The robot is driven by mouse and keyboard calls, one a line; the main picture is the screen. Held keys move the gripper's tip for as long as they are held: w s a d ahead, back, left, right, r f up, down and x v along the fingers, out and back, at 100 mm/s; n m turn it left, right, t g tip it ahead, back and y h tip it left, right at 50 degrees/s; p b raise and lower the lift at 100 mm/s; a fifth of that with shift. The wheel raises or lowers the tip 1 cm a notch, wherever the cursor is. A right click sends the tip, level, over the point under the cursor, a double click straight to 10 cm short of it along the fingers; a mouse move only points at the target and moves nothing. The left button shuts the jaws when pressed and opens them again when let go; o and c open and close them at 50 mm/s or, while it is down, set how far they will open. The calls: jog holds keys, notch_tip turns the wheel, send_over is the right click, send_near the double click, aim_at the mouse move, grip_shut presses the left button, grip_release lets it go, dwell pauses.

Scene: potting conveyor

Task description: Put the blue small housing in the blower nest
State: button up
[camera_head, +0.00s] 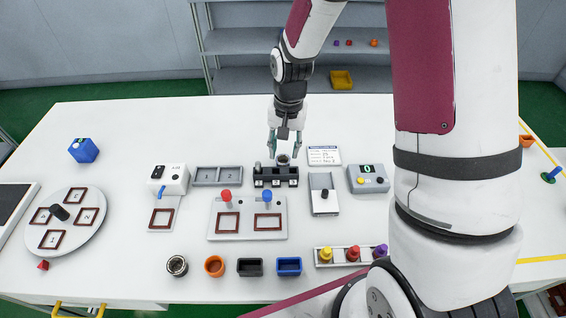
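The blue small housing (289,267) looks like a small open-topped box. It stands upright on the white table near the front edge, right of a similar black box (250,267). A white box unit (168,178) with a label that may read AIR stands at the left middle; I take it for the blower. A brown-framed square nest (161,219) lies in front of it and looks empty. My gripper (284,152) points down over a black rack (276,180) at the table's middle, far behind the blue housing. Its fingers are apart, with a round dark piece between or just below them; contact is unclear.
An orange cup (214,266) and a metal ring (177,266) stand left of the boxes. A plate with two nests (248,231) lies between the rack and the boxes. A round turntable (68,242) is at left. My arm hides much of the right side.

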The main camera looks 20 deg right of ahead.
aim_at(283, 157)
jog(key=shift+w+f, duration=0.2)
jog(key=shift+f, duration=0.7)
jog(key=shift+w+f, duration=0.15)
jog(key=shift+f, duration=0.7)
jog(key=shift+w+f, duration=0.2)
jog(key=shift+f, duration=0.7)
jog(key=c, duration=0.5)
jog(key=shift+r, duration=0.1)
jog(key=shift+c, duration=0.2)
